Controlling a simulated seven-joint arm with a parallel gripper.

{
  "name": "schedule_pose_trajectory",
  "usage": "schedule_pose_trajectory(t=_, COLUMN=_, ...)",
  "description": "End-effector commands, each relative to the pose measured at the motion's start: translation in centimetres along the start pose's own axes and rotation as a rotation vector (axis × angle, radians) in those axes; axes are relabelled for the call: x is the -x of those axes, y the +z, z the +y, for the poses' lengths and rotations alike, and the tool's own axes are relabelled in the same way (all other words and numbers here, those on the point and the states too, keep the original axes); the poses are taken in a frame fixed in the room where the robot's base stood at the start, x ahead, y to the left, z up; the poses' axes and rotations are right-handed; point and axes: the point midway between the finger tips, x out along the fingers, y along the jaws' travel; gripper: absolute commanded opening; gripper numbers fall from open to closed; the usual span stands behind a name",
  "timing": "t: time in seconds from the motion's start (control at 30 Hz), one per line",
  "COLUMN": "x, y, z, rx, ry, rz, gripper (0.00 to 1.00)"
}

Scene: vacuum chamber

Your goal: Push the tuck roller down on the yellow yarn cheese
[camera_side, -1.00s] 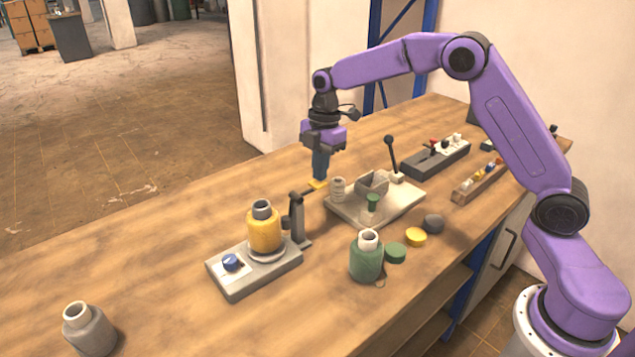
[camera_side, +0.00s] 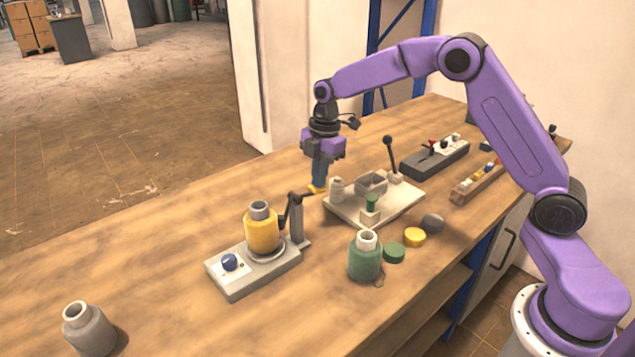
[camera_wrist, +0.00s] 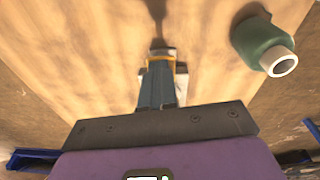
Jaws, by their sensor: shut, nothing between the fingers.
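The yellow yarn cheese (camera_side: 262,232) stands upright on a grey winding base (camera_side: 240,284) with a blue knob, in the middle left of the side view. A dark tuck roller arm (camera_side: 290,208) hangs from the post behind it. Its lower end is at the cheese's right side; I cannot tell whether it touches. A thin lever runs right from the post to a yellow tip under my gripper (camera_side: 318,188). My gripper is shut, with nothing between the fingers, and its fingertips are at this yellow tip. In the wrist view my fingers (camera_wrist: 158,85) point at the bench.
A green yarn cheese (camera_side: 365,258) stands front right of the base, with green, yellow and grey discs beside it. A pale fixture plate (camera_side: 397,205) with a black lever is close right of my gripper. A grey cheese (camera_side: 88,330) stands front left.

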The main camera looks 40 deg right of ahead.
Motion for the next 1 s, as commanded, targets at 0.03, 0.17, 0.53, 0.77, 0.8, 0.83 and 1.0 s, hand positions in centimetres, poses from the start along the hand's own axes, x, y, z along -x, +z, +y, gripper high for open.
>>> schedule_pose_trajectory(t=0.03, x=-2.7, y=-0.1, z=-0.6, rx=0.013, ry=-0.031, rz=-0.013, gripper=0.0)
schedule_pose_trajectory(t=0.17, x=-2.7, y=-0.1, z=-0.6, rx=0.014, ry=-0.031, rz=-0.014, gripper=0.0)
schedule_pose_trajectory(t=0.53, x=-1.3, y=3.4, z=-0.5, rx=0.0, ry=-0.03, rz=-0.013, gripper=0.0)
schedule_pose_trajectory(t=0.77, x=-1.2, y=3.7, z=-0.6, rx=-0.006, ry=-0.033, rz=-0.014, gripper=0.0)
schedule_pose_trajectory(t=0.8, x=-1.2, y=3.7, z=-0.6, rx=-0.007, ry=-0.033, rz=-0.014, gripper=0.0)
schedule_pose_trajectory(t=0.83, x=-1.1, y=3.7, z=-0.6, rx=-0.007, ry=-0.033, rz=-0.014, gripper=0.0)
schedule_pose_trajectory(t=1.0, x=0.7, y=3.5, z=-0.5, rx=-0.006, ry=-0.028, rz=-0.011, gripper=0.0)
